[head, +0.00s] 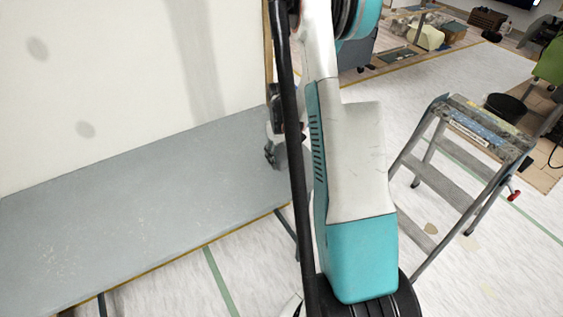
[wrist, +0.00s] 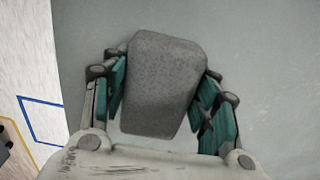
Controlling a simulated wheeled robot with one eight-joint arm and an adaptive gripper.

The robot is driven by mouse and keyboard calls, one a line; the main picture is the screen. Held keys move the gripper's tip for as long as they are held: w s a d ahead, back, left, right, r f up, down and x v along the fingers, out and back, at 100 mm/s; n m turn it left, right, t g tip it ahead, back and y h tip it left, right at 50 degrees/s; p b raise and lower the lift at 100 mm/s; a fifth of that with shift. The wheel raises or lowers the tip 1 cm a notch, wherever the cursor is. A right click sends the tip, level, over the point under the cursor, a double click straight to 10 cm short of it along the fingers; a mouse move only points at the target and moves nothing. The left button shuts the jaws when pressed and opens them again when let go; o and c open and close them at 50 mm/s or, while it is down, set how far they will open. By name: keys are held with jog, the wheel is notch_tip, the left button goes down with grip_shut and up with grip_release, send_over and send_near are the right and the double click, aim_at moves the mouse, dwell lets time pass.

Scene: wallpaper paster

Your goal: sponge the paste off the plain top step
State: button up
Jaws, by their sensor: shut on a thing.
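My gripper (wrist: 163,88) is shut on a grey speckled sponge (wrist: 165,60), with a teal-padded finger on each side of it. In the wrist view the sponge is over a grey surface; I cannot tell whether it touches it. In the head view my arm hides most of the gripper, which is by the right end of the grey table. A stepladder (head: 432,184) stands on the right, apart from my gripper. Its top step (head: 487,124) has blue, beige and dark patches; I cannot tell which of them are paste.
The long grey pasting table (head: 130,213) fills the left, against a pale wall with smudges (head: 110,75). A black round tub (head: 506,107) stands behind the stepladder. Scraps (head: 431,229) lie on the pale floor. Clutter, with a cream bundle (head: 427,37), is at the back.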

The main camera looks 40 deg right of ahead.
aim_at(282, 152)
jog(key=shift+f, duration=1.05)
jog(key=shift+b, duration=0.3)
jog(key=shift+f+b, duration=0.35)
jog(key=shift+f, duration=0.05)
jog(key=o, duration=1.1)
jog(key=shift+r, duration=0.15)
jog(key=shift+r+p, duration=0.15)
jog(key=shift+p, duration=0.35)
notch_tip(282, 152, up, 14)
jog(key=p, duration=0.5)
jog(key=shift+d, duration=0.1)
